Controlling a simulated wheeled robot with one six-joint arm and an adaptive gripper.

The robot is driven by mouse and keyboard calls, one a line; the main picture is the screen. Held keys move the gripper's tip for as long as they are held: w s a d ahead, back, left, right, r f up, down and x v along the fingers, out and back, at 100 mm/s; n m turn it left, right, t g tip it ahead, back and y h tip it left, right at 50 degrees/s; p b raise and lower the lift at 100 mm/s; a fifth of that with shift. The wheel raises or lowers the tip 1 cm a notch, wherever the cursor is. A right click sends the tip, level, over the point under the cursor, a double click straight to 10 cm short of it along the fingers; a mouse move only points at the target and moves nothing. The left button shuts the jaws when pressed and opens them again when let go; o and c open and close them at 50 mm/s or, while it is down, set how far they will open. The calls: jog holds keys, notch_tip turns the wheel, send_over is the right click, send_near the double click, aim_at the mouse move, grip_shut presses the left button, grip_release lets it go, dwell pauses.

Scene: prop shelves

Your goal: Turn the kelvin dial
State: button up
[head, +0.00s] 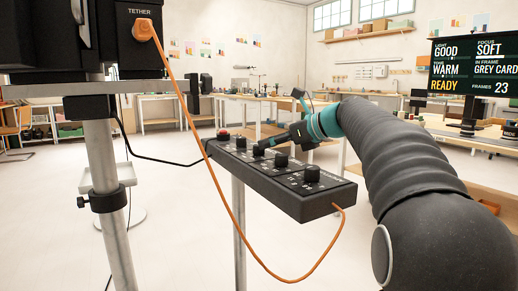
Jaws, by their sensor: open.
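A black control box (290,200) stands on a grey post, with a row of black dials and a red button (223,134) at its far end. The labels are too small to read, so I cannot tell which dial is the kelvin one. My gripper (263,146) reaches in from the right over the box, at the dial (258,152) near the middle of the row. It is open; whether its fingers touch or straddle that dial is unclear. Two nearer dials (281,160) and (312,174) stand free.
An orange cable (215,180) hangs in a loop from the tether plug to the box's near end. A monitor (474,68) at right reads light GOOD, focus SOFT, WARM, READY, frames 23. Worktables stand behind.

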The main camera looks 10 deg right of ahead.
jog(key=shift+x, duration=2.5)
jog(key=shift+d, duration=0.1)
grip_shut()
